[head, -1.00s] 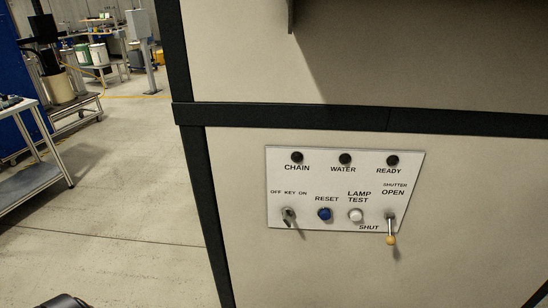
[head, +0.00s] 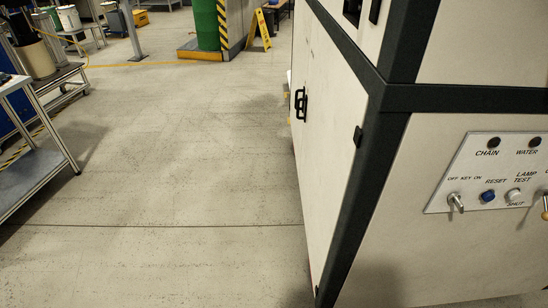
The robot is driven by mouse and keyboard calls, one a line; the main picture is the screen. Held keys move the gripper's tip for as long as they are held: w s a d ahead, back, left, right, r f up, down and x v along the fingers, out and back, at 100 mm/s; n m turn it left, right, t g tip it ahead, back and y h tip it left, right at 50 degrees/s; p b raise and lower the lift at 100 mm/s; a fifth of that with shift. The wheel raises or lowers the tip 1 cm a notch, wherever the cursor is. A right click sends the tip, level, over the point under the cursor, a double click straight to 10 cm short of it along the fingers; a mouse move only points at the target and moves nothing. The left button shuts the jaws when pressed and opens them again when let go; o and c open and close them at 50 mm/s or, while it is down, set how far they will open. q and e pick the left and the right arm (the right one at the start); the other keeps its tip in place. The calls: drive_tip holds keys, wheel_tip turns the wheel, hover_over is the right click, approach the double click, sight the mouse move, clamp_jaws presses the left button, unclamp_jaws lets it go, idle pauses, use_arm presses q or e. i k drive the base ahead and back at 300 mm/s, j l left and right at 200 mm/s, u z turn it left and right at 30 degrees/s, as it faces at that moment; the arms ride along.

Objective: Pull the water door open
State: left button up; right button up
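A pale cabinet with dark edge frames fills the right of the head view. Its left side face carries a pale door panel (head: 335,130), seen at a steep angle. A black pull handle (head: 300,103) sits near the panel's far edge, and a small black hinge-like piece (head: 358,136) near its close edge. The panel looks flush with the cabinet. No label reading water shows on this door. Neither of my grippers is in view.
A control panel (head: 470,170) with lamps, a key switch and buttons is on the cabinet's front. A metal cart (head: 35,165) stands at left. The floor (head: 190,170) between is clear.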

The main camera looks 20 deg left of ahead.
sight(337, 102)
drive_tip(key=j, duration=0.35)
drive_tip(key=i+j, duration=0.85)
